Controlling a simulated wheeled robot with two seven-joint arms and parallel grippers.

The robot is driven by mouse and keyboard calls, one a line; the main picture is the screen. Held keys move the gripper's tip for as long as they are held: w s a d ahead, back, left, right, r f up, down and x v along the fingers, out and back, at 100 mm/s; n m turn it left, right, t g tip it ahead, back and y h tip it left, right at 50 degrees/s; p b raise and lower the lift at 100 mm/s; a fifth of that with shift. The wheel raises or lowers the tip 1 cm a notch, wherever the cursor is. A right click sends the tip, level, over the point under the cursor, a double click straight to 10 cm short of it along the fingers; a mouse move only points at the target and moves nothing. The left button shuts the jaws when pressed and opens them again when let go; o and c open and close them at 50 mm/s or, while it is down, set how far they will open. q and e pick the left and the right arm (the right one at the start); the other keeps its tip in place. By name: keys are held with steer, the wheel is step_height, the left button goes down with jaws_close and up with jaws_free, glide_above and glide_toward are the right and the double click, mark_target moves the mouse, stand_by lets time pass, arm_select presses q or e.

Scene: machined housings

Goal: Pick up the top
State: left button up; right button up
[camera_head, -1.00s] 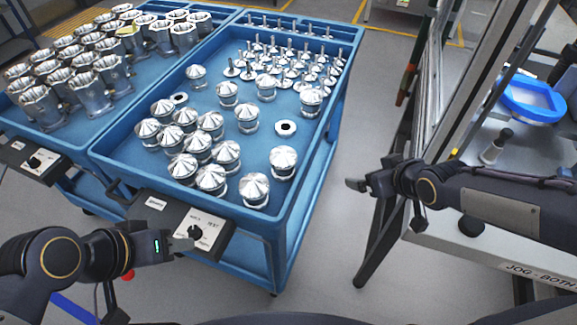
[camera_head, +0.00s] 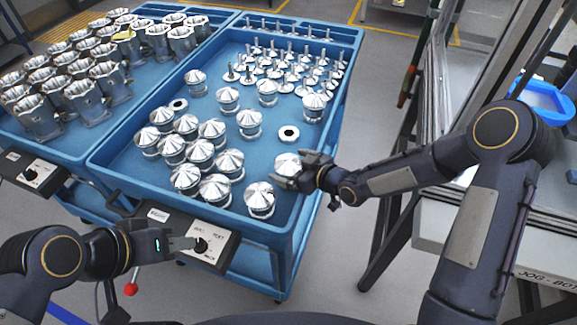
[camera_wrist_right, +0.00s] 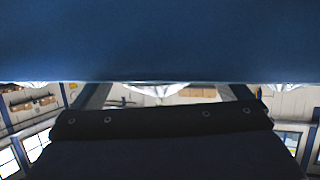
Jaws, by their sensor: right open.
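Several silver conical tops stand in the front half of the blue cart tray (camera_head: 318,177). One top (camera_head: 287,165) is near the tray's right side. My right gripper (camera_head: 292,168) is open at this top, its fingers seen on either side of it. I cannot tell whether they touch it. Another top (camera_head: 260,198) stands nearer the front edge. The right wrist view is mostly filled by a blue surface and dark parts, with only slivers of shiny metal between. My left gripper (camera_head: 188,244) is low by the cart's front control box; its jaw opening is unclear.
Thin-stemmed parts (camera_head: 290,65) fill the tray's back, with a dark-holed ring (camera_head: 289,133) nearer the middle. Silver housings (camera_head: 75,80) crowd the left cart. A knob box (camera_head: 205,243) juts from the front. A machine with a blue bin (camera_head: 543,100) stands right.

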steer(key=shift+x, duration=0.75)
steer(key=c, duration=1.1)
steer(key=shift+c, duration=0.5)
steer(key=shift+r, duration=0.15)
